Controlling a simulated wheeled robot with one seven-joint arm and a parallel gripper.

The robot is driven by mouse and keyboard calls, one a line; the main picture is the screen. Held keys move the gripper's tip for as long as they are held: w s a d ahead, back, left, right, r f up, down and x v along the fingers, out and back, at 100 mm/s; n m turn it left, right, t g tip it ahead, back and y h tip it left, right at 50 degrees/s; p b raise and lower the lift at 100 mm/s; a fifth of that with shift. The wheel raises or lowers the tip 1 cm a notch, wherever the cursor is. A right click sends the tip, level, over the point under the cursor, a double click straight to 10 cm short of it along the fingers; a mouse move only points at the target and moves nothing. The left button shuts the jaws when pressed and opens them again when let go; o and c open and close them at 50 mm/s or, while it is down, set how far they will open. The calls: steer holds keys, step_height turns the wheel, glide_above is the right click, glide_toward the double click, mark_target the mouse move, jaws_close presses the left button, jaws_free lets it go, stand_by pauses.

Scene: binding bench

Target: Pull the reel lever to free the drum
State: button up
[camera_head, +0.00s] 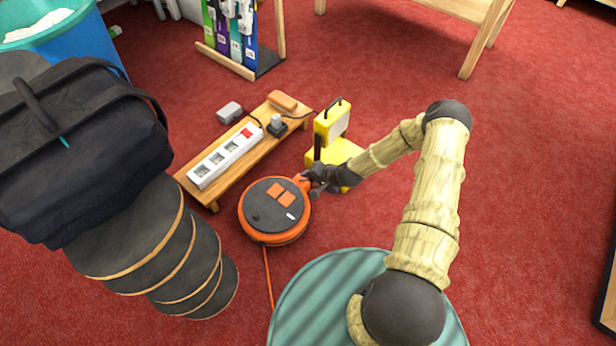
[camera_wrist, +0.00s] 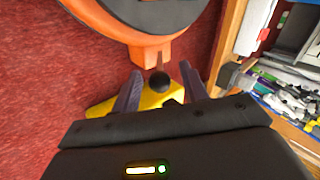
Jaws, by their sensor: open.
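The reel (camera_head: 260,222) is a round orange and dark grey drum on the red carpet, with an orange cord running from it. Part of its orange rim (camera_wrist: 122,42) shows at the top of the wrist view. An orange tab (camera_wrist: 152,52) sticks out from the rim, with a dark round knob (camera_wrist: 159,82) at its end, seemingly the lever. My gripper (camera_wrist: 158,82) is open, one finger on each side of the knob, with visible gaps. In the head view my gripper (camera_head: 308,184) is at the reel's right edge and hides most of the knob.
A yellow object (camera_head: 331,122) with a dark handle stands just behind my gripper. A low wooden bench (camera_head: 203,178) behind the reel holds a white power strip (camera_head: 226,156) and plugs. A rack (camera_head: 268,62) and a blue bin (camera_head: 95,42) stand farther back.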

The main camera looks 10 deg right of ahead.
steer(key=p+v, duration=0.6)
steer(key=v, duration=0.7)
steer(key=shift+s+r, duration=0.15)
steer(key=shift+r, duration=0.05)
steer(key=shift+d, duration=0.15)
steer(key=s+r+n+g+h+p, duration=0.15)
steer(key=s+r+p, duration=0.3)
steer(key=r, duration=1.05)
steer(key=s+r+n+g+h+p, duration=0.1)
steer(key=s+r+n+h+p, duration=0.3)
steer(key=r, duration=1.1)
steer(key=s+r+n+g+p, duration=0.1)
steer(key=s+r+n+p, duration=0.35)
steer(key=r, duration=1.05)
step_height(320, 180, up, 37)
steer(key=s+m+p, duration=0.1)
steer(key=m+p, duration=0.1)
steer(key=p, duration=3.4)
steer(key=shift+s+a+r+m+p, duration=0.2)
steer(key=shift+m+p, duration=0.1)
steer(key=shift+m, duration=0.1)
